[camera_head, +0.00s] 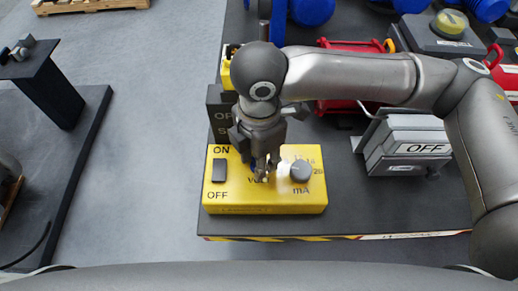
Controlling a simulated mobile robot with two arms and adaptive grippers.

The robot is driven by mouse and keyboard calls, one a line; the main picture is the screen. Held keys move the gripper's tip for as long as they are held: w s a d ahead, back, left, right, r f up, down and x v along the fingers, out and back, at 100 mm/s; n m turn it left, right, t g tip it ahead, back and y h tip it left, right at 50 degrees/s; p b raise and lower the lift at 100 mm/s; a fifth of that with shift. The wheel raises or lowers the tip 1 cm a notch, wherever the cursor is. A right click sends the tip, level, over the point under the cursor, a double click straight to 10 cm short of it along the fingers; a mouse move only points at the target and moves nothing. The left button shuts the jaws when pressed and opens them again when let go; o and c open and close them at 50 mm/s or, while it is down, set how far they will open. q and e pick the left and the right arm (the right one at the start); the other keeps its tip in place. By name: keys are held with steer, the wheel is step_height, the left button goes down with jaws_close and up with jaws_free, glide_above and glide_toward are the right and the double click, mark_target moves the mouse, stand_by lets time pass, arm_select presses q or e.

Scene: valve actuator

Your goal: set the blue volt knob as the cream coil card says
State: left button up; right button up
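The yellow control box (235,204) lies near the table's front edge, with a black ON/OFF switch (219,170) on its left, a partly covered label starting with V in the middle and a grey knob (301,171) above "mA" on its right. My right gripper (262,176) points down over the middle of the box. A small bit of blue, likely the volt knob, shows at its fingers; the rest is hidden, so I cannot tell whether the fingers grip it or how it is turned. I cannot make out a cream coil card. My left gripper is not in view.
A dark sign block (221,113) stands behind the box, partly covered by my arm. A grey unit labelled OFF (410,148) stands to the right. Red cases (340,107) and blue objects (311,10) lie farther back. Dark table surface (375,205) is bare right of the box.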

steer(key=m+p, duration=0.5)
steer(key=p, duration=0.2)
steer(key=m+p, duration=0.4)
steer(key=p, duration=0.2)
steer(key=m+p, duration=0.5)
steer(key=p, duration=0.2)
steer(key=shift+r+m+p, duration=0.3)
steer(key=shift+r+p, duration=0.05)
steer(key=shift+f+m+p, duration=0.15)
steer(key=shift+m+p, duration=0.75)
steer(key=shift+m, duration=0.1)
steer(key=shift+f+m+p, duration=0.1)
steer(key=shift+m+p, duration=0.3)
steer(key=shift+m, duration=0.4)
steer(key=o, duration=1)
steer(key=shift+o, duration=0.2)
step_height(320, 180, up, 12)
